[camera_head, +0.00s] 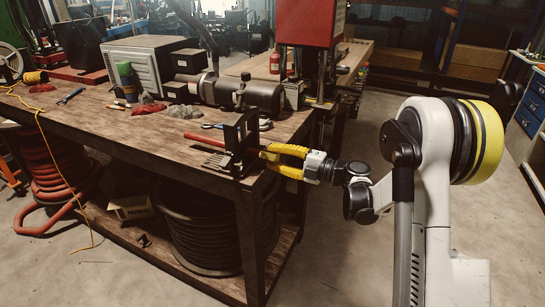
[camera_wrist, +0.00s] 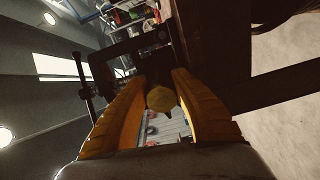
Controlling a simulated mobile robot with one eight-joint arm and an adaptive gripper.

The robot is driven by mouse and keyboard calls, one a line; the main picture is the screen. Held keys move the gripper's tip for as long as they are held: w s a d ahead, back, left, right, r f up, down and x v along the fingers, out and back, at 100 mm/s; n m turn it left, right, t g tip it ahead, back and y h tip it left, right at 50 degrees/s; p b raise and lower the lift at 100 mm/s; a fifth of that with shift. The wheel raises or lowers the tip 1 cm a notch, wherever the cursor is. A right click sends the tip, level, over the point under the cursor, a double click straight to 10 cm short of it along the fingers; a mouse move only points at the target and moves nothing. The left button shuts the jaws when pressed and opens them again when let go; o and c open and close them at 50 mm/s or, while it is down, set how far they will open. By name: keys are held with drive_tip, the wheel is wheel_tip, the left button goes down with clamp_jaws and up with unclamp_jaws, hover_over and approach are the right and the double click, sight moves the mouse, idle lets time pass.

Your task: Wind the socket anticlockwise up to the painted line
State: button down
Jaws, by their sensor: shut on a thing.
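My gripper (camera_head: 268,157) reaches in from the right at the table's front right corner, its yellow fingers level. In the wrist view a round, dull yellow socket (camera_wrist: 161,98) sits between the two fingers, which are shut on it. A small dark point sticks out at the socket's lower right. A dark upright clamp frame (camera_head: 237,143) stands at the table edge just beyond the fingertips; it also shows in the wrist view (camera_wrist: 146,42). I cannot make out the painted line.
The wooden workbench (camera_head: 165,143) holds a dark motor-like cylinder (camera_head: 262,96), a grey box (camera_head: 152,62) and loose tools. A red machine (camera_head: 308,22) stands behind. A hose coil (camera_head: 215,222) lies under the bench. The floor to the right is mostly open.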

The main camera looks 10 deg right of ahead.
drive_tip(key=shift+f, duration=0.1)
drive_tip(key=c, duration=1)
unclamp_jaws()
drive_tip(key=shift+d, duration=0.1)
drive_tip(key=shift+s, duration=0.1)
drive_tip(key=v, duration=1.2)
